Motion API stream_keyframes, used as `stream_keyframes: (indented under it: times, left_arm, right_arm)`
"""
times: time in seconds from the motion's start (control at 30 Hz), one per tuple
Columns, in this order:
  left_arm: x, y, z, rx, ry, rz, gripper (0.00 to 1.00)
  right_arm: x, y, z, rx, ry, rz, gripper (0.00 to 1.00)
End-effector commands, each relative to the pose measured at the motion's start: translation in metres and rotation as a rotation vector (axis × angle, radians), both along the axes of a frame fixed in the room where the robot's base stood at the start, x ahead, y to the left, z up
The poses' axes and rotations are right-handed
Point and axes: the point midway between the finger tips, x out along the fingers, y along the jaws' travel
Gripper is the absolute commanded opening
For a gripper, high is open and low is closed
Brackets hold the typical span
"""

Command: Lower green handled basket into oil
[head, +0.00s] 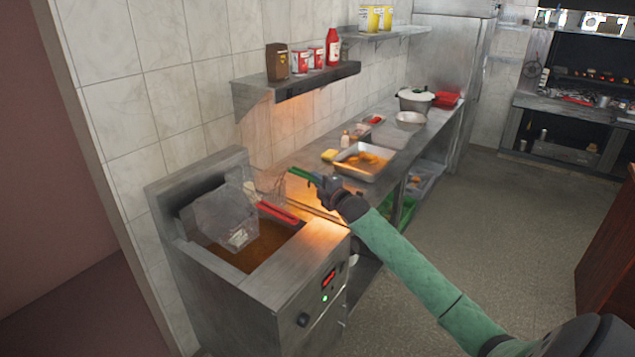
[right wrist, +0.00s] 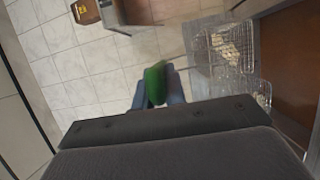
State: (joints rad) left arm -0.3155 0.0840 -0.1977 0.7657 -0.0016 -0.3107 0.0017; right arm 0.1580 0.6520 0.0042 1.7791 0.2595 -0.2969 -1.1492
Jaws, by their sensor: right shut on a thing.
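My right gripper (head: 324,186) is shut on the green handle (head: 303,175) to the right of the fryer's oil well. The handle also shows between the fingers in the right wrist view (right wrist: 155,84). A wire mesh basket (head: 226,208) is at the left over the brown oil (head: 252,250), and looks tilted. Pale pieces of food show in the mesh in the right wrist view (right wrist: 228,48). Whether the basket's lower edge touches the oil is hard to tell. A red handle (head: 278,212) lies across the fryer's back right rim. My left gripper is not in view.
The fryer's front panel (head: 320,290) has a knob and a lit display. A metal tray (head: 362,162) with golden food stands on the counter to the right. A shelf (head: 300,82) with cans and a red bottle hangs on the tiled wall above.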

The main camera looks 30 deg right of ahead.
Motion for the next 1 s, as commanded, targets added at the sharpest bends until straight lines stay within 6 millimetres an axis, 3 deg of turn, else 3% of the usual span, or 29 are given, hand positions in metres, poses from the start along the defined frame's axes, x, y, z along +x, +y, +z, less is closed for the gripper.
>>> stream_keyframes:
  times: [1.0]
  left_arm:
    - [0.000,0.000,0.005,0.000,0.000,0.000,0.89]
  right_arm:
    - [-0.045,-0.019,0.001,0.001,-0.002,0.001,0.00]
